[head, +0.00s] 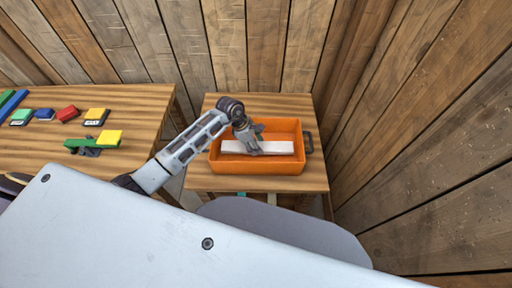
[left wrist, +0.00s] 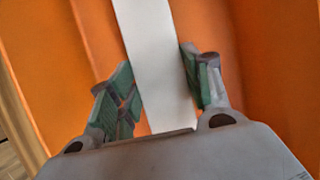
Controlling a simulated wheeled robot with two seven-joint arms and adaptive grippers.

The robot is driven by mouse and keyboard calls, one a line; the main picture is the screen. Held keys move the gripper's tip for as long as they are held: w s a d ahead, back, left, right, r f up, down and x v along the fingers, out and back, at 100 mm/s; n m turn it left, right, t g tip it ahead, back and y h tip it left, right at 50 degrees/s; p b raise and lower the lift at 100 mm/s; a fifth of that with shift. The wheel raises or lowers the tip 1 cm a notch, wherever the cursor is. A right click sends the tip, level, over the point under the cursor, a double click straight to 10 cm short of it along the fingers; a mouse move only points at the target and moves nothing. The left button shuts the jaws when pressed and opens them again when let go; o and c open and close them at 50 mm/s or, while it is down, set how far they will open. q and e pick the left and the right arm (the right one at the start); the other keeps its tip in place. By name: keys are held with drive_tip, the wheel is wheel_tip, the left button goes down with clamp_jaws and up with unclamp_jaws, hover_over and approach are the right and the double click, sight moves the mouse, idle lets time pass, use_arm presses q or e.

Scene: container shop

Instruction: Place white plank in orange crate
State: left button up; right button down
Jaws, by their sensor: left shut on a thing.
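The white plank (head: 270,148) is within the outline of the orange crate (head: 225,166) in the head view, lying lengthwise from left to right. My left gripper (head: 255,150) reaches down over the crate and is shut on the plank. In the left wrist view the two green-padded fingers (left wrist: 160,90) sit on either side of the white plank (left wrist: 152,60), with the orange crate (left wrist: 250,50) behind it. Whether the plank touches the crate floor cannot be told. My right gripper is not in view.
The crate stands on a small wooden table (head: 310,178) with a dark handle (head: 308,142) at its right side. A longer wooden table (head: 40,145) at left holds several coloured blocks, including a red block (head: 68,113). Plank walls (head: 420,110) close the back and right.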

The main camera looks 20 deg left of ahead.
use_arm(q)
wheel_tip(320, 180, down, 2)
drive_tip(key=shift+f, duration=0.15)
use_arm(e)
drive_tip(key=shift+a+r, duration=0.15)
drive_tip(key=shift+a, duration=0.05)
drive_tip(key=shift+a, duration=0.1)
use_arm(q)
drive_tip(key=shift+f, duration=0.2)
drive_tip(key=o, duration=1.1)
drive_tip(key=shift+o, duration=0.2)
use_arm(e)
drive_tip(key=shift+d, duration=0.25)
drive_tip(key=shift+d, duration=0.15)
use_arm(q)
drive_tip(key=shift+r, duration=0.15)
